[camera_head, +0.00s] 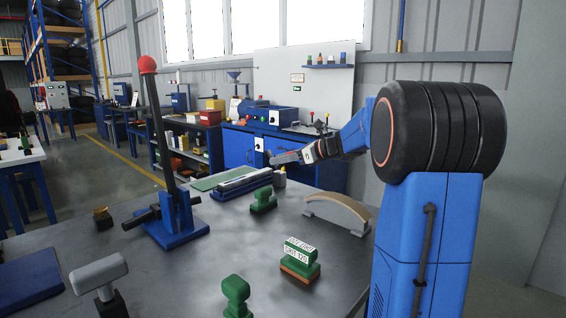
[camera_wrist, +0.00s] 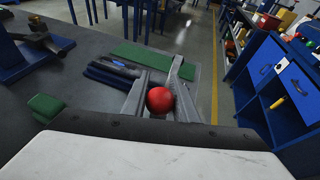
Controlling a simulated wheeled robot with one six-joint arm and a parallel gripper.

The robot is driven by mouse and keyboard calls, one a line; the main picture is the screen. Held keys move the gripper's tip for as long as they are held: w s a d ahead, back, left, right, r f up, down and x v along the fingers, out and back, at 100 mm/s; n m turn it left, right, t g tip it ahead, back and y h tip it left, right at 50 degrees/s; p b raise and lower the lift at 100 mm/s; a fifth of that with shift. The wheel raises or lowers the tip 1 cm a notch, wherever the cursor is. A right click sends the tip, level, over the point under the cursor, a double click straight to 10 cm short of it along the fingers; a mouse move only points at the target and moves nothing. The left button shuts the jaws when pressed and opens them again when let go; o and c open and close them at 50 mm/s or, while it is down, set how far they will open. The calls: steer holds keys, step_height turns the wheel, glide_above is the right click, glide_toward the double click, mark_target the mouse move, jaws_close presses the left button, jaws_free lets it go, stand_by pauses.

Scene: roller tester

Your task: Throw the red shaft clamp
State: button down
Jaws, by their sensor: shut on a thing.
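In the wrist view my gripper (camera_wrist: 158,88) is shut on a red ball knob (camera_wrist: 159,101), which appears to be the handle end of the red shaft clamp. The rest of the clamp is hidden, and the knob cannot be made out in the head view. A separate upright lever with a red ball top (camera_head: 147,65) stands on a blue base (camera_head: 177,233) at the left of the bench, apart from my gripper.
A green mat (camera_head: 218,178), a long blue tool (camera_head: 245,183), green stamps (camera_head: 263,201) and a curved wooden piece (camera_head: 338,212) lie on the bench. Blue shelving stands beyond an aisle.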

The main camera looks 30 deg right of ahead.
steer(key=g, duration=0.1)
steer(key=w+g+h, duration=0.2)
steer(key=g, duration=0.1)
steer(key=shift+a+r+m, duration=0.3)
steer(key=shift+a+m, duration=0.05)
steer(key=shift+m, duration=0.05)
steer(key=g, duration=0.1)
steer(key=w+g+h, duration=0.1)
steer(key=g, duration=0.1)
steer(key=shift+w+a+f+m, duration=0.2)
steer(key=shift+w+a+m, duration=0.1)
steer(key=shift+w+f, duration=0.15)
steer(key=c, duration=1.4)
jaws_free()
steer(key=shift+f, duration=0.1)
steer(key=shift+c, duration=0.2)
steer(key=shift+r, duration=0.2)
steer(key=v, duration=1.7)
steer(key=shift+a+r, duration=0.2)
